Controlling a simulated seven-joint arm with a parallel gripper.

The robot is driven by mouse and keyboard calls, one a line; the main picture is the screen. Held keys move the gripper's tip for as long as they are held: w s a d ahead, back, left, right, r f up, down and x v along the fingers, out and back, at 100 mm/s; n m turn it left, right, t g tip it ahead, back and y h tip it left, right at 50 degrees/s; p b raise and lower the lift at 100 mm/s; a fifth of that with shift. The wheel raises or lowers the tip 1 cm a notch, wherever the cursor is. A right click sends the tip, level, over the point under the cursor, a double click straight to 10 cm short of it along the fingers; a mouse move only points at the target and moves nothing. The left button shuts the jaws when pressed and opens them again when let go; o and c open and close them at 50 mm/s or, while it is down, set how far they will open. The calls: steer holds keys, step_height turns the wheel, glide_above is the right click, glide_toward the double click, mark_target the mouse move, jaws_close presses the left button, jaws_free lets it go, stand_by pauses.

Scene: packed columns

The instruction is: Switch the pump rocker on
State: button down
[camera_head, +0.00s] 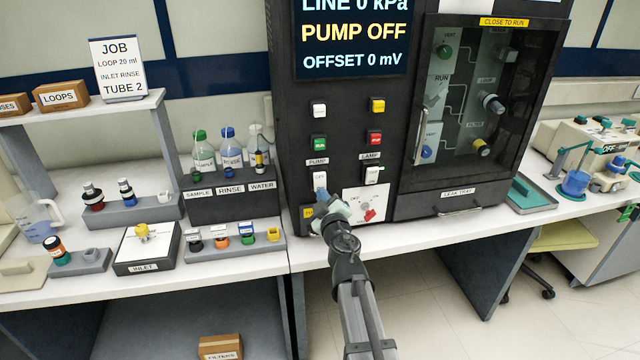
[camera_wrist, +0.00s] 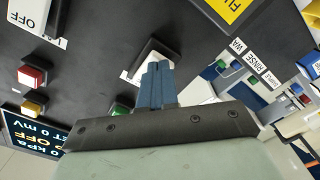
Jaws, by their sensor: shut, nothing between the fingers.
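The pump rocker (camera_head: 319,178) is a small white switch under the PUMP label on the dark front panel; its upper part reads OFF. My gripper (camera_head: 321,193) is at its lower part and hides some of it. In the wrist view the rocker (camera_wrist: 150,53) lies right behind the blue fingertips (camera_wrist: 158,68), which are shut with nothing between them. I cannot tell whether they touch the rocker. The display (camera_head: 354,35) reads LINE 0 kPa, PUMP OFF, OFFSET 0 mV.
The lamp rocker (camera_head: 372,175) sits close to the right. A green button (camera_head: 319,143) and a red button (camera_head: 375,138) are above. A white plate with a red-marked knob (camera_head: 368,213) is below right. Bottles and a rack (camera_head: 230,180) stand to the left.

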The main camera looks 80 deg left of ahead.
steer(key=shift+a, duration=0.55)
stand_by(0.4)
steer(key=d, duration=0.7)
stand_by(0.6)
stand_by(0.6)
